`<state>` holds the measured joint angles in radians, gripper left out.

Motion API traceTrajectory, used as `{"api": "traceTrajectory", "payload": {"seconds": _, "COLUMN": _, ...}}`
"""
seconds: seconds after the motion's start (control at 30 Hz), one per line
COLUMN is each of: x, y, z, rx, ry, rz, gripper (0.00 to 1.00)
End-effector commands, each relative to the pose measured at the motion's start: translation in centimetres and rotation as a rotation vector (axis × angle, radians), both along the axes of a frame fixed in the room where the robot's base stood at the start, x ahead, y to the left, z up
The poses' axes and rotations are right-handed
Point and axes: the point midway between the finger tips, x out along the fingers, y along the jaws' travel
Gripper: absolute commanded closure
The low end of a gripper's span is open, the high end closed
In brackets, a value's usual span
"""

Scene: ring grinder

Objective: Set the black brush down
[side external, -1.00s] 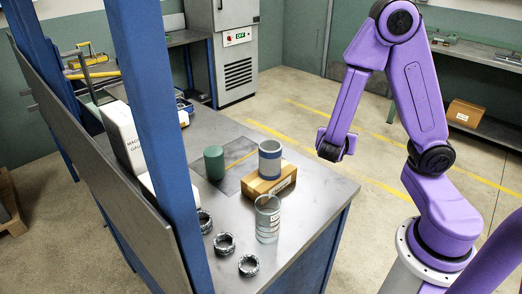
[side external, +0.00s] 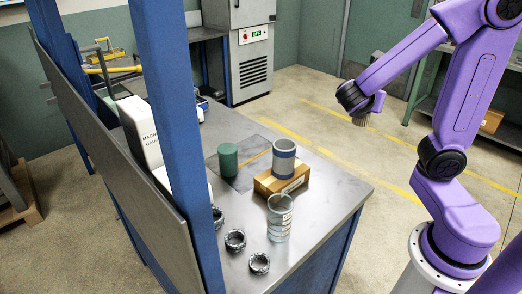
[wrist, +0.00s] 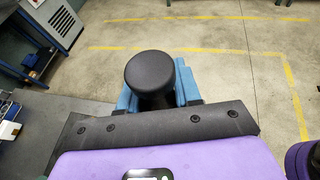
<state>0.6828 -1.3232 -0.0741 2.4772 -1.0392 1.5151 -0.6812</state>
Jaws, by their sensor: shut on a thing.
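My gripper (side external: 362,100) is past the right edge of the workbench, with floor behind it in the side external view. In the wrist view my gripper's blue fingers (wrist: 183,85) are shut on the black brush (wrist: 150,72), whose round black top faces the camera. In the side external view the brush's bristles (side external: 361,121) hang down below my gripper. The brush is clear of any surface. Its handle is mostly hidden by the fingers.
The grey workbench (side external: 328,215) holds a grey cylinder with blue bands (side external: 284,160) on a wooden block (side external: 278,184), a glass beaker (side external: 279,218), a green cylinder (side external: 228,160) and dark rings (side external: 235,240). Bare bench top shows at the right edge.

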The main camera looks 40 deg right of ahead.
Motion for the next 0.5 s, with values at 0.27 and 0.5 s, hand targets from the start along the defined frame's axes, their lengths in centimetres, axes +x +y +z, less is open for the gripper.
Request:
{"api": "traceTrajectory", "payload": {"seconds": 0.27, "x": -2.2, "y": 0.0, "z": -2.4, "rx": -0.003, "ry": 0.003, "rz": -0.27, "gripper": 0.98}}
{"api": "traceTrajectory", "payload": {"seconds": 0.5, "x": -4.9, "y": 1.6, "z": -5.3, "rx": -0.008, "ry": 0.003, "rz": -0.703, "gripper": 0.98}}
